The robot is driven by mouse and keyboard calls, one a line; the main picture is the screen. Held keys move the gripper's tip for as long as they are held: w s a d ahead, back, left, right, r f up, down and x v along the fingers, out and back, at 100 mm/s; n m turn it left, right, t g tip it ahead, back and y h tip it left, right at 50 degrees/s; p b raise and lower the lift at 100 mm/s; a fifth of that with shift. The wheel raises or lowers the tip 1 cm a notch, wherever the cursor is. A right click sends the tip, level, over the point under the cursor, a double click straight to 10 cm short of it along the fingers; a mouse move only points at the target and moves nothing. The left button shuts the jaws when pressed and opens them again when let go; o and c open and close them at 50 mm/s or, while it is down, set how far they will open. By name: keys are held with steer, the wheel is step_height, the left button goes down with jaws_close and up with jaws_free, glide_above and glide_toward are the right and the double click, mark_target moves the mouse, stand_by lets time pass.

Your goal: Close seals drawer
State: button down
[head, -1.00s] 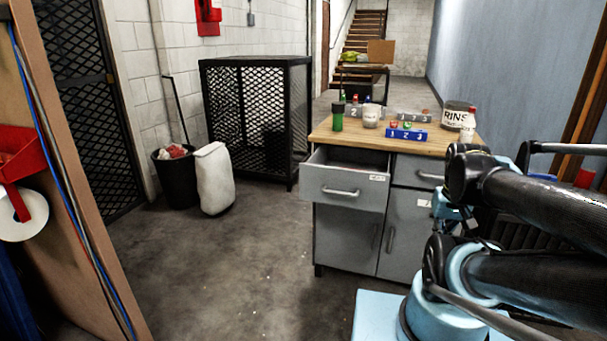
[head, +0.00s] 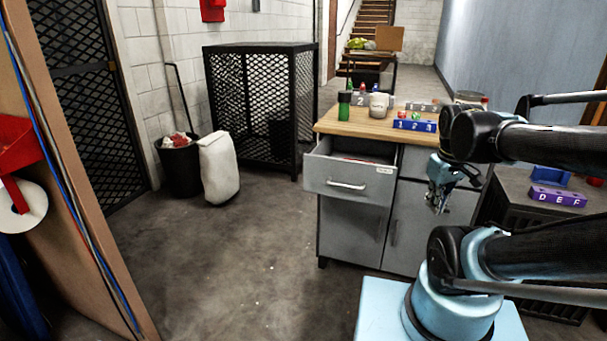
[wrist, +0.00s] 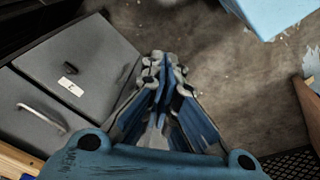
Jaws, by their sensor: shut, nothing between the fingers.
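The grey drawer (head: 346,180) at the upper left of the cabinet is pulled out, its open top showing in the head view. It has a horizontal bar handle and a small white label on its front. The grey cabinet (head: 349,230) has a wooden top. My gripper (head: 437,207) hangs in front of the cabinet's right side, to the right of the open drawer and apart from it. In the wrist view my gripper (wrist: 158,70) is shut and empty, with bare floor beyond the fingertips and cabinet fronts at the left.
A green bottle (head: 344,106), a white mug (head: 379,105) and a blue numbered block (head: 414,125) stand on the cabinet top. A purple lettered block (head: 558,197) sits on a dark stand at the right. The floor (head: 250,250) left of the cabinet is clear.

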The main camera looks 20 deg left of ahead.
steer(key=w+a+r+n, duration=0.3)
steer(key=w+a+n, duration=0.2)
steer(key=a+n, duration=0.35)
steer(key=w+a+r+n, duration=0.4)
steer(key=a+n, duration=0.3)
steer(key=a, duration=0.2)
steer(key=s+a+n, duration=0.2)
steer(key=a+n, duration=1.1)
steer(key=a, duration=1.1)
steer(key=w+f, duration=0.6)
steer(key=f, duration=0.4)
steer(key=shift+f+t, duration=0.3)
steer(key=shift+t, duration=0.1)
steer(key=shift+w+d+n, duration=0.1)
steer(key=shift+n, duration=0.15)
